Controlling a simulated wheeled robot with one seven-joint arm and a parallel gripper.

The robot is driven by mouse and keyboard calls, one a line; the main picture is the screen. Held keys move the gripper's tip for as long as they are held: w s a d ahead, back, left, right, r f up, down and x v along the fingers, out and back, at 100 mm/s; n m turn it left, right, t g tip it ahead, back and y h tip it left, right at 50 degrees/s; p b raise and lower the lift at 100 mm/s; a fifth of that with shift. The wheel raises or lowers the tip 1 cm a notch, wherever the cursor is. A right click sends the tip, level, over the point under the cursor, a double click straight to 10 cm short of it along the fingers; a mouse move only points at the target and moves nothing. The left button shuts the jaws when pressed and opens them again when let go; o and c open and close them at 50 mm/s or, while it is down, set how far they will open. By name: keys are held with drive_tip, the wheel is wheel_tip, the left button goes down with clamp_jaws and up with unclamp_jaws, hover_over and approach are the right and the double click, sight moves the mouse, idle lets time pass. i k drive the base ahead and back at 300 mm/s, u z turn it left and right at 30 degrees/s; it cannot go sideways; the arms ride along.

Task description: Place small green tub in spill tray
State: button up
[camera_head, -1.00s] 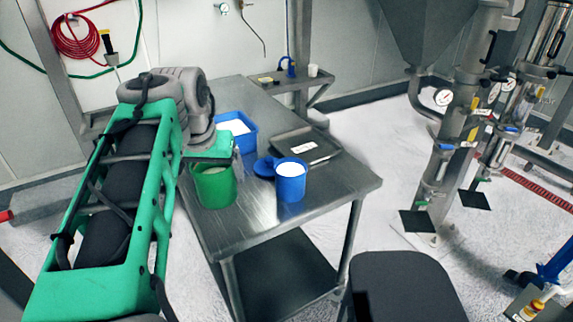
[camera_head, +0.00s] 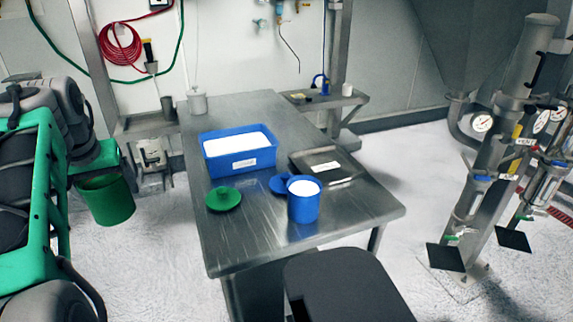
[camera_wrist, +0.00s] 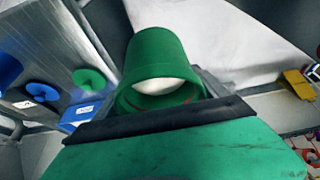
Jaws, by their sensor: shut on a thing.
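The small green tub (camera_head: 106,202) hangs from my gripper (camera_head: 100,172), off the left side of the steel table and clear of it. In the wrist view the tub (camera_wrist: 160,62) is held at the jaws, with white content showing inside its rim. My gripper is shut on it; the fingertips are mostly hidden. The spill tray (camera_head: 338,174), a shallow dark metal tray with a white label, lies on the right side of the table, behind the blue tub. The tray looks empty.
On the table (camera_head: 240,258) stand a blue bin of white powder (camera_head: 238,160), a green lid (camera_head: 223,199), an open blue tub (camera_head: 303,207) and a blue lid (camera_head: 281,184) touching or near it. A dark seat (camera_head: 345,285) is in front.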

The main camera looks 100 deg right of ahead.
sight(322, 173)
drive_tip(key=k, duration=1.4)
drive_tip(key=z, duration=0.95)
drive_tip(key=i, duration=0.45)
drive_tip(key=u, duration=0.2)
